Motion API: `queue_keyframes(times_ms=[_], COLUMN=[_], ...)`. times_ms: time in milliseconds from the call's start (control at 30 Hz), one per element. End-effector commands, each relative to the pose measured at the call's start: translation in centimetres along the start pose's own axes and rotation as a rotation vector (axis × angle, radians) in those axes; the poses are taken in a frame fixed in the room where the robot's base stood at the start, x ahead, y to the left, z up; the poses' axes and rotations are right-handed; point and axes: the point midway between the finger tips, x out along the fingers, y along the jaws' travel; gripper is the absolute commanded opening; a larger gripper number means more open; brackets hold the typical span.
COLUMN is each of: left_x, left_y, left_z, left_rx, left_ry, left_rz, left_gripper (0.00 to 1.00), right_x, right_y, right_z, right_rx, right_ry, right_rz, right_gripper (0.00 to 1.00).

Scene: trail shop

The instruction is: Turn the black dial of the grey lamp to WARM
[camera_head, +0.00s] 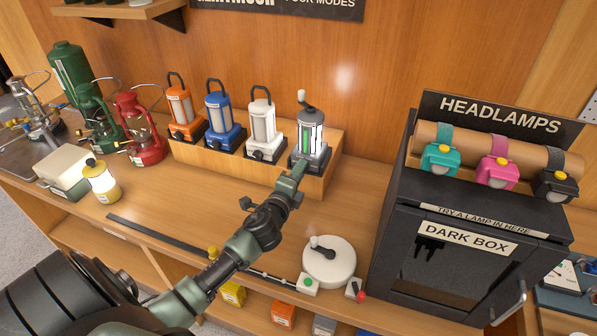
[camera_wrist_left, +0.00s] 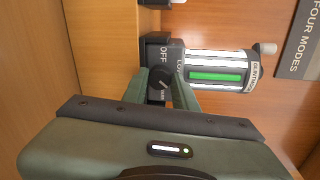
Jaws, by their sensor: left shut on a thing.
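The grey lamp (camera_head: 312,133) stands at the right end of the wooden lamp stand, with a green strip and white lit bars on its body. It lies sideways in the left wrist view (camera_wrist_left: 222,62). Its black dial (camera_wrist_left: 158,84) has a pale pointer line and sits between the fingers of my left gripper (camera_wrist_left: 170,92). In the head view my left gripper (camera_head: 293,177) reaches the lamp's base and hides the dial. OFF and part of another label show beside the dial; I cannot read surely which mark the pointer meets. My right gripper is out of view.
White (camera_head: 262,122), blue (camera_head: 219,115) and orange (camera_head: 181,106) lamps stand left of the grey one. The DARK BOX (camera_head: 450,245) is at the right. A round white device (camera_head: 329,262) sits near the front edge. The counter's middle is largely clear.

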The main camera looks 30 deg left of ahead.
Motion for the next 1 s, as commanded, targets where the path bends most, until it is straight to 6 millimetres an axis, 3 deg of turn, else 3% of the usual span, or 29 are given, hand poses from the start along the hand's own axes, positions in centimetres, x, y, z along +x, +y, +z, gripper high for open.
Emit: queue_keyframes(times_ms=[500, 1000], left_x=[-0.02, -0.02], left_y=[0.02, 0.11], left_z=[-0.19, -0.20], left_rx=[0.386, 0.490], left_ry=[-0.042, -0.055], left_rz=[-0.001, 0.000], left_gripper=[0.00, 0.00], right_x=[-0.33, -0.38], right_y=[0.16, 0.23], right_z=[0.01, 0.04], right_rx=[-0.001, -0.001], right_ry=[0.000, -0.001], right_rz=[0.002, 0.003], right_gripper=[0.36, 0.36])
